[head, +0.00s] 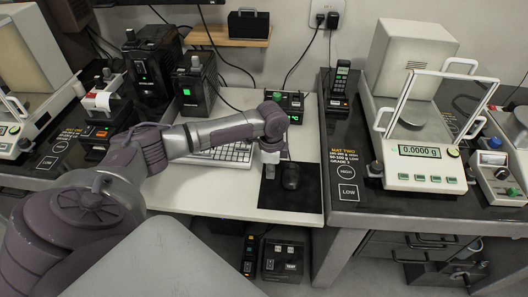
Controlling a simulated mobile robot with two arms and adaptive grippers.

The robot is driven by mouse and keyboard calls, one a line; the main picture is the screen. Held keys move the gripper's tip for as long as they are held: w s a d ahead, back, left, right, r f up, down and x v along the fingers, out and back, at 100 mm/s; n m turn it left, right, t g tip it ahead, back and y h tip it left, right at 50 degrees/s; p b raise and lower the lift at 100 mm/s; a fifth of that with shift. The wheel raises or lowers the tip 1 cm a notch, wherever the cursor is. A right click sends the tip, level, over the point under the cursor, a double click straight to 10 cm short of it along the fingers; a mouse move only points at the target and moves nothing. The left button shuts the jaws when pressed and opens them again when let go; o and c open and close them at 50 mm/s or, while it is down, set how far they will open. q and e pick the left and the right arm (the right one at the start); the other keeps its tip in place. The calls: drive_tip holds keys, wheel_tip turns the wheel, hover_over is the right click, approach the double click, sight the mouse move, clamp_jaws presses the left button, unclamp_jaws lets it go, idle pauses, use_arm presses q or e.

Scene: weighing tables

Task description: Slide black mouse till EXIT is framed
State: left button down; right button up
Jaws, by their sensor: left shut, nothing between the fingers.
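The black mouse (291,177) lies on a black mouse pad (288,199) at the right side of the white desk. My left gripper (270,173) points down over the pad, just left of the mouse. Its fingers are shut and empty. I cannot tell whether they touch the mouse. No EXIT label is readable in the head view. The screen is mostly cut off at the top edge. My right gripper is out of view.
A keyboard (228,153) lies left of the pad, partly behind my left arm. A small green-lit display (290,107) stands behind. The black weighing table (345,205) with a glass-shielded balance (415,153) borders the desk on the right. The pad's front part is clear.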

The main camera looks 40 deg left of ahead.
sight(294, 172)
use_arm(q)
drive_tip(key=shift+w+d, duration=0.55)
drive_tip(key=shift+d, duration=0.3)
drive_tip(key=shift+w+d+r+p, duration=0.15)
drive_tip(key=shift+d+p, duration=0.2)
drive_tip(key=shift+p, duration=0.05)
drive_tip(key=w+d+p, duration=0.1)
drive_tip(key=w+d, duration=0.1)
drive_tip(key=d, duration=0.1)
drive_tip(key=shift+d+p, duration=0.1)
drive_tip(key=shift+p, duration=0.3)
drive_tip(key=shift+w+d, duration=0.2)
drive_tip(key=shift+d, duration=0.05)
drive_tip(key=shift+s+a, duration=0.1)
